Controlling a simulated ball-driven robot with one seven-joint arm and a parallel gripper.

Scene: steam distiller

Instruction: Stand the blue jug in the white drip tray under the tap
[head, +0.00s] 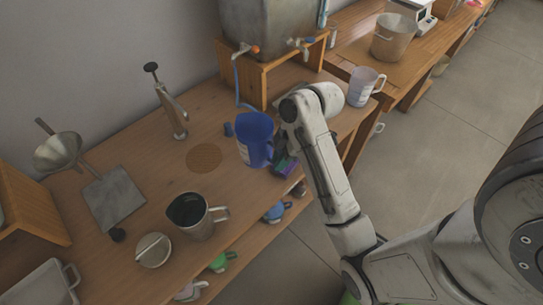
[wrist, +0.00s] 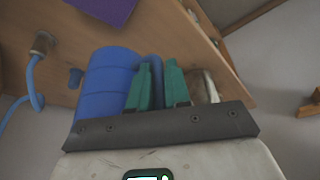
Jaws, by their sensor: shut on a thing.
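The blue jug (head: 254,143) is in the middle of the head view, mouth up and slightly tilted, near the bench's front edge. I cannot tell whether its base touches the bench. My gripper's teal fingers (wrist: 158,88) are shut on the blue jug's handle, seen between them in the wrist view; the jug body (wrist: 106,78) is to their left. My arm hides part of the bench right of the jug.
The tank (head: 262,35) stands on a wooden stand (head: 262,78), with a blue hose (head: 237,82) hanging from it. A metal pitcher (head: 193,213), a round lid (head: 152,250) and a brown round mat (head: 204,157) are left of the jug. A white jug (head: 365,86) stands to the right.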

